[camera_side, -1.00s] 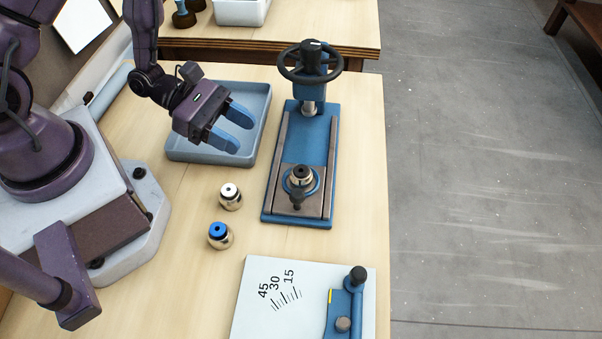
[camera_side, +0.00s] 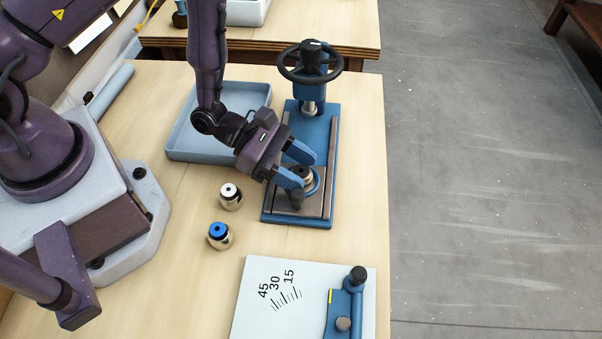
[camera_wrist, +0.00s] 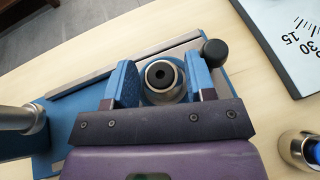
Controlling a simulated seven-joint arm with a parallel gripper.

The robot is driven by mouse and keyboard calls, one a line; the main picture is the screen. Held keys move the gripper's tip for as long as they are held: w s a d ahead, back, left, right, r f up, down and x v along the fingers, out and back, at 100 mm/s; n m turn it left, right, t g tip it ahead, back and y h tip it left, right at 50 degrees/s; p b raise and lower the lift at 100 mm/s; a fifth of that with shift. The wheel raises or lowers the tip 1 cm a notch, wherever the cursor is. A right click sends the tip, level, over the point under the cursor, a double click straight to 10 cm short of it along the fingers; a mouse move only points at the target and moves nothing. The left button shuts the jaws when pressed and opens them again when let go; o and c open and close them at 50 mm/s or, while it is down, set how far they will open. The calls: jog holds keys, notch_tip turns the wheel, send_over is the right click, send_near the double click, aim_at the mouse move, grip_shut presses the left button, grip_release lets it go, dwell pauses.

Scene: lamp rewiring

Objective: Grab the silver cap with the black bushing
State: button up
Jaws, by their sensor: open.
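The silver cap with the black bushing (camera_wrist: 164,76) sits upright in the round holder of the blue press. In the side view the cap (camera_side: 304,173) is partly hidden by a finger. My gripper (camera_side: 309,168) is open, with its blue fingers reaching over the press bed. In the wrist view my gripper (camera_wrist: 163,84) has one finger on each side of the cap, and the cap stands between them near the right finger. I cannot tell whether that finger touches it.
The blue press (camera_side: 321,140) has a black handwheel (camera_side: 310,63) above. A white-topped cap (camera_side: 230,196) and a blue-topped cap (camera_side: 220,235) stand left of it. A tray (camera_side: 190,142) lies behind the gripper. An angle board (camera_side: 258,318) lies in front.

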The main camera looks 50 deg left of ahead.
jog(key=shift+c, duration=0.2)
jog(key=c, duration=0.6)
